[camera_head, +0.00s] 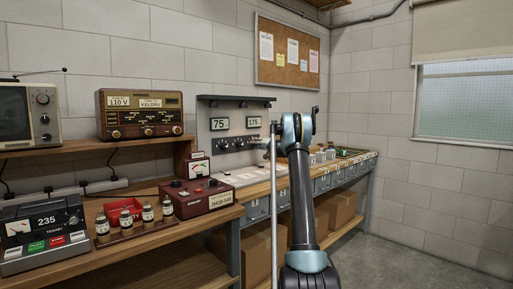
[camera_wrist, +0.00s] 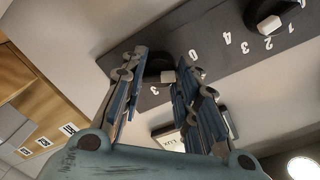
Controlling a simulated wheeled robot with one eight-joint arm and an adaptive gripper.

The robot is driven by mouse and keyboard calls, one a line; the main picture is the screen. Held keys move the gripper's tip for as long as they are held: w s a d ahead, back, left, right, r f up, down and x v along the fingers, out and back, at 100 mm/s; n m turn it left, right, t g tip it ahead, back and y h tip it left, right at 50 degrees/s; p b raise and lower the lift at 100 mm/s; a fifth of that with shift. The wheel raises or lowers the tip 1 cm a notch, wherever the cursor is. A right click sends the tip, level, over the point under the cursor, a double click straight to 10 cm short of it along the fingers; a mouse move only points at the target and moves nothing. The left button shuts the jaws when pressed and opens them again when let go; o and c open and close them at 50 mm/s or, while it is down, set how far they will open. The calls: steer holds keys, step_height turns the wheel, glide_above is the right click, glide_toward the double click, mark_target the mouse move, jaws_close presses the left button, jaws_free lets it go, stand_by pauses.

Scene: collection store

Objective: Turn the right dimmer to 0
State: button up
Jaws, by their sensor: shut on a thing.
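The grey dimmer panel (camera_head: 232,104) stands against the back wall with two lit readouts, 75 on the left and 175 (camera_head: 253,122) on the right. A dark strip (camera_head: 234,143) with knobs lies below them. In the wrist view my gripper (camera_wrist: 162,62) has its two fingers on either side of a black knob with a white pointer mark (camera_wrist: 167,76), shut on it. White numerals stand around the knob, a 0 (camera_wrist: 194,85) among them. A second black knob (camera_wrist: 268,22) is free at the upper right.
A red instrument box (camera_head: 200,196), small bottles (camera_head: 148,217) and a 235 meter (camera_head: 44,222) stand on the wooden bench at the left. A brown radio (camera_head: 140,113) sits on the shelf. Bins (camera_head: 323,183) line the bench's front. The floor at the right is clear.

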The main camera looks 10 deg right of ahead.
steer(key=n, duration=0.3)
steer(key=shift+f, duration=0.15)
steer(key=shift+n, duration=0.4)
steer(key=o, duration=1.1)
steer(key=shift+f, duration=0.15)
steer(key=v, duration=1.1)
steer(key=shift+s+d, duration=0.2)
steer(key=shift+s, duration=0.15)
